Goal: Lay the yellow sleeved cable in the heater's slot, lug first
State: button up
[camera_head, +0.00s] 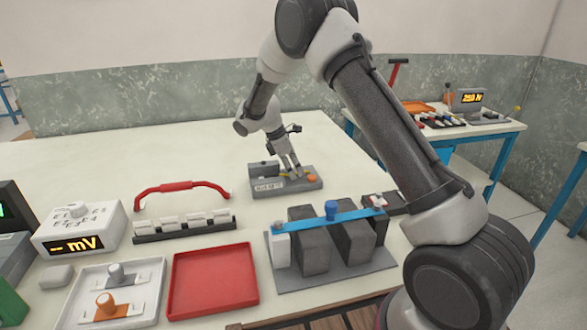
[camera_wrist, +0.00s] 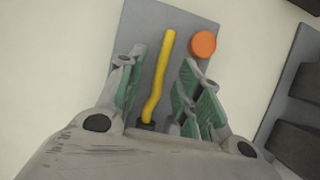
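The heater (camera_head: 300,187) is a low grey block with a label on its front and a round orange button, standing at the table's middle. In the wrist view its grey top (camera_wrist: 150,22) lies below my gripper, with the orange button (camera_wrist: 203,44) to the right. The yellow sleeved cable (camera_wrist: 158,75) lies lengthwise over the heater, slightly bent, its lower end at a dark part near the gripper's palm. My gripper (camera_head: 289,171) is down at the heater. Its green-padded fingers (camera_wrist: 163,85) are apart on either side of the cable, with gaps visible. The lug and slot cannot be made out.
Left of the heater are a red handle (camera_head: 180,188) and a rack of white pieces (camera_head: 183,229). In front stand a red tray (camera_head: 213,282) and a battery row with a blue bar (camera_head: 331,214). The table behind the heater is clear.

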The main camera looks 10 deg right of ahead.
jog(key=v, duration=1.2)
jog(key=s+f+m+g, duration=0.1)
jog(key=s+f+m, duration=0.2)
jog(key=s+m, duration=0.2)
jog(key=s+d+r+m+t+y, duration=0.1)
jog(key=s+d+r+m, duration=0.3)
jog(key=s, duration=0.8)
jog(key=s+d+r+m+t+y, duration=0.2)
jog(key=s+d+r+m, duration=0.2)
jog(key=s+d+r, duration=0.3)
jog(key=s+d+r+m+t+y, duration=0.1)
jog(key=s+d+r+m, duration=0.4)
jog(key=s, duration=1.2)
jog(key=shift+d+r+t+y, duration=0.3)
jog(key=shift+d+r+t, duration=0.45)
jog(key=shift+d, duration=1)
